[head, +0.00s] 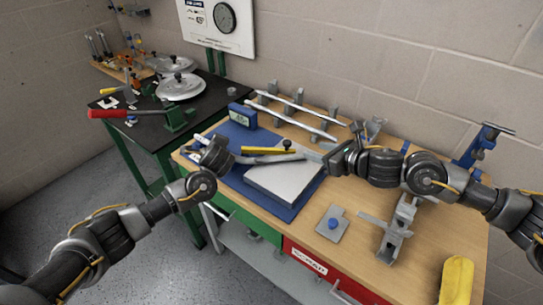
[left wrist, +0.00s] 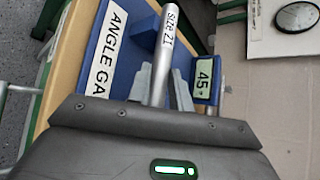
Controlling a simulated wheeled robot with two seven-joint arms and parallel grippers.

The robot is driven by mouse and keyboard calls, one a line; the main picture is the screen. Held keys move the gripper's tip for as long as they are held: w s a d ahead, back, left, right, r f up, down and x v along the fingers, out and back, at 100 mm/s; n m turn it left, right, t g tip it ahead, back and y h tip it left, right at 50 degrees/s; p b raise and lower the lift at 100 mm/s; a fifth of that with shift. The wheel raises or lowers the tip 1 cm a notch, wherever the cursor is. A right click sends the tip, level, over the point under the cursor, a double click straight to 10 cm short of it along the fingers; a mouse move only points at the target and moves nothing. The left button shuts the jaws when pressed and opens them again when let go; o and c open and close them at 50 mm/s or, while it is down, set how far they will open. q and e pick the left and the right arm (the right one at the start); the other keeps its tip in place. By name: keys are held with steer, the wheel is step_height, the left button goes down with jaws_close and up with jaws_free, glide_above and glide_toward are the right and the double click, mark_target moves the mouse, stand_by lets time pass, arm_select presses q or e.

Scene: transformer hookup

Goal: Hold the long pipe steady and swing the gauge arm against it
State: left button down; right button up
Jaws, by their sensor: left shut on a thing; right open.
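The long pipe is a silver tube; in the left wrist view the pipe (left wrist: 165,62) carries a "SIZE 21" label and runs between my finger pads. My left gripper (head: 234,157) is shut on its near-left end, above the blue mat (head: 236,137). The gauge arm (head: 262,150) looks like the yellow bar with a black knob, just behind the pipe (head: 262,159); whether they touch is unclear. My right gripper (head: 326,159) is open at the right end of the bar, above the grey block (head: 284,182). It holds nothing that I can see.
A blue display box (head: 243,116) stands behind the bar; it reads 45 in the left wrist view (left wrist: 207,80). Bent silver pipes (head: 300,112) lie on a rack at the back. A grey clamp stand (head: 397,230) and a yellow object (head: 456,280) are at the right.

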arm_select(q)
steer(key=c, duration=1.2)
jaws_free()
steer(key=shift+v, duration=6)
